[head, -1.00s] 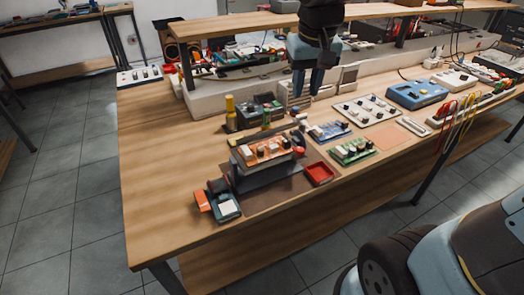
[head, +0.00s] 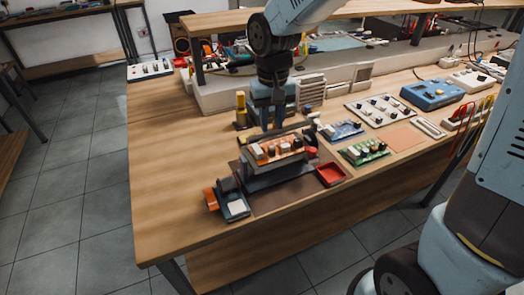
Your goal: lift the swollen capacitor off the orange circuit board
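The orange circuit board (head: 289,155) lies on a dark raised stand on the workbench. Several small parts stand on it, pale, dark and silver; I cannot tell which is the swollen capacitor. My gripper (head: 271,128) points down just above and behind the board, near its back edge. Its two fingers look apart, with nothing visible between them. The fingertips are small and close to the board's parts, and I cannot tell whether they touch anything.
A red tray (head: 330,175) sits right of the stand. A green board (head: 364,151) and a blue board (head: 342,131) lie further right. A yellow-topped bottle (head: 241,108) stands behind left. An orange and dark tool (head: 211,199) is at front left. The bench's left side is clear.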

